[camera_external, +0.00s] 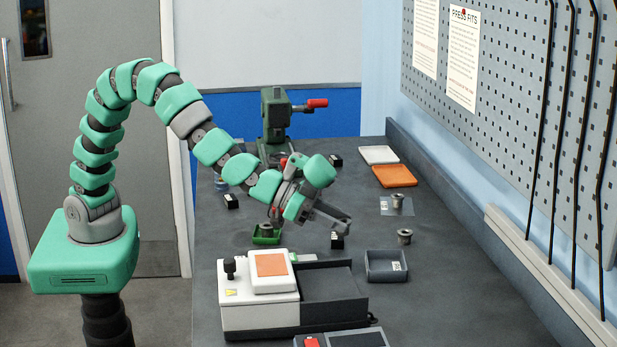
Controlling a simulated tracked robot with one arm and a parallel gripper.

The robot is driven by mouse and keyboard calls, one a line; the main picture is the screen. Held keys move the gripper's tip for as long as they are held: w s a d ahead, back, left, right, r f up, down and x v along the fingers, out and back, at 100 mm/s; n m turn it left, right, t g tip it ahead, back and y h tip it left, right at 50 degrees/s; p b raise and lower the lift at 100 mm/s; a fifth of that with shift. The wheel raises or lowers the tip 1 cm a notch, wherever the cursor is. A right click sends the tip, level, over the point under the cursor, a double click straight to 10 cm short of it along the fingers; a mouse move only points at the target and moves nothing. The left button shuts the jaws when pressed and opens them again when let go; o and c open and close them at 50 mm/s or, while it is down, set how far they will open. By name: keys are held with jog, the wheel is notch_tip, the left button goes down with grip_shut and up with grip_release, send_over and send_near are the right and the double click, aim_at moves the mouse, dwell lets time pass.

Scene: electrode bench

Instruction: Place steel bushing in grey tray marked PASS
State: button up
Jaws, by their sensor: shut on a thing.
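A grey tray (386,266) with a small white label stands on the right side of the bench; its lettering is too small to read. A steel bushing (404,237) stands just behind it. Another similar metal part (397,200) stands farther back on a clear sheet. My gripper (334,218) is above the bench, left of and behind the grey tray. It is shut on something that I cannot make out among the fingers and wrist. A small green tray (265,236) with a greyish part in it lies below and left of my gripper.
A white and grey machine (260,312) stands in front. A green press (275,112) with a red handle stands behind. White (379,154) and orange (394,176) trays lie at the back right. Small black labelled blocks (337,240) are scattered about. The right bench edge has a raised rim.

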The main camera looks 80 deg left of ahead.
send_over(367, 260)
jog(key=s, duration=0.1)
jog(key=shift+w+f+b, duration=0.25)
jog(key=shift+f, duration=0.8)
jog(key=shift+w+f+b, duration=0.2)
jog(key=shift+w+f, duration=0.05)
jog(key=shift+f, duration=0.75)
jog(key=shift+f+b, duration=0.3)
jog(key=shift+f, duration=0.3)
jog(key=o, duration=1)
jog(key=shift+d+r+p, duration=0.1)
jog(key=shift+r+p, duration=0.3)
jog(key=shift+r, duration=0.3)
jog(key=v, duration=1.2)
jog(key=shift+f, duration=0.1)
